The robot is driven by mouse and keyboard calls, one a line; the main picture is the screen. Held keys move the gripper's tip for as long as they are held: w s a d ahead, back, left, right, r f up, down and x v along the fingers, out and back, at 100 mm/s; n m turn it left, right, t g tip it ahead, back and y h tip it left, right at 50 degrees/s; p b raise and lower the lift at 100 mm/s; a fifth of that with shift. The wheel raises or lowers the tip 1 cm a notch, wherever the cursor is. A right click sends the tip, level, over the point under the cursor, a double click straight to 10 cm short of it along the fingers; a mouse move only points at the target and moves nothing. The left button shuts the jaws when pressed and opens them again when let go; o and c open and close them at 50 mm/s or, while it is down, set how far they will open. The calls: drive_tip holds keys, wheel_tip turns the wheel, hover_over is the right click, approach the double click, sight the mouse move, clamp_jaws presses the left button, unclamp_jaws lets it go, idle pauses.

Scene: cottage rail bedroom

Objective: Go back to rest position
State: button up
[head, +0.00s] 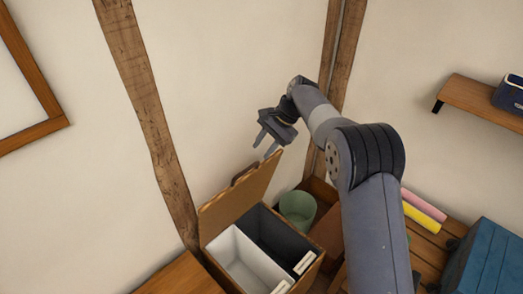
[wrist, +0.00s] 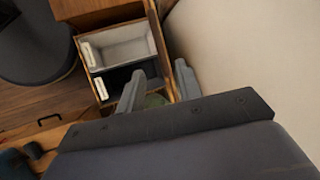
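My gripper (head: 262,149) hangs in the air just above the upper right corner of the raised lid (head: 240,196). In the wrist view my gripper (wrist: 160,85) shows two fingers spread apart with nothing held between them. The lid belongs to a wooden box and stands tilted up. I cannot tell whether a fingertip touches the lid. My arm reaches up from the lower right and is bent.
The box holds a white bin (head: 238,258) and a dark bin (head: 279,240). A green cup (head: 298,208) stands behind it. Pink (head: 424,204) and yellow (head: 421,218) rolls and a blue box (head: 492,262) lie right. A wall shelf (head: 480,100) juts out at right.

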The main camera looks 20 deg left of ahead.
sight(250, 169)
drive_tip(key=p+x, duration=0.1)
drive_tip(key=x, duration=0.9)
drive_tip(key=shift+s+a+f+p, duration=0.15)
drive_tip(key=shift+f+p, duration=0.15)
drive_tip(key=shift+p, duration=0.05)
drive_tip(key=shift+f, duration=0.2)
drive_tip(key=shift+s+d, duration=0.3)
drive_tip(key=shift+d, duration=0.35)
drive_tip(key=shift+w, duration=0.1)
